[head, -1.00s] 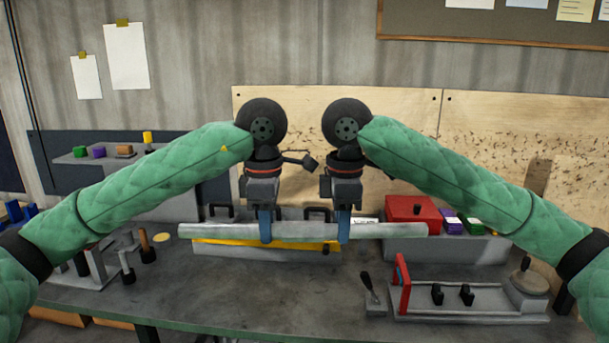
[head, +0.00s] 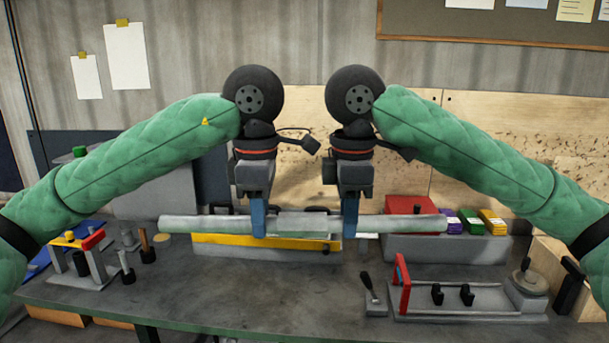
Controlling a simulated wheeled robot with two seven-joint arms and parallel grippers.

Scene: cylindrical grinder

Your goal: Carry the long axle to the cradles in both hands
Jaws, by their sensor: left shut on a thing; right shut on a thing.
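The long axle (head: 400,224) is a pale grey bar with a thicker middle section. It lies level across the head view, held above the bench. My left gripper (head: 258,228) is shut on it left of the thick section. My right gripper (head: 350,228) is shut on it just right of that section. Both hands point down, their blue fingers across the bar. Two small black supports (head: 437,294) (head: 467,294) stand on a grey fixture at the front right. I cannot tell whether these are the cradles.
The fixture has a red upright plate (head: 402,284); a lever block (head: 373,300) stands beside it. A red box (head: 408,204) stands back right, a post stand (head: 95,262) at left. The bench's front middle (head: 240,290) is clear.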

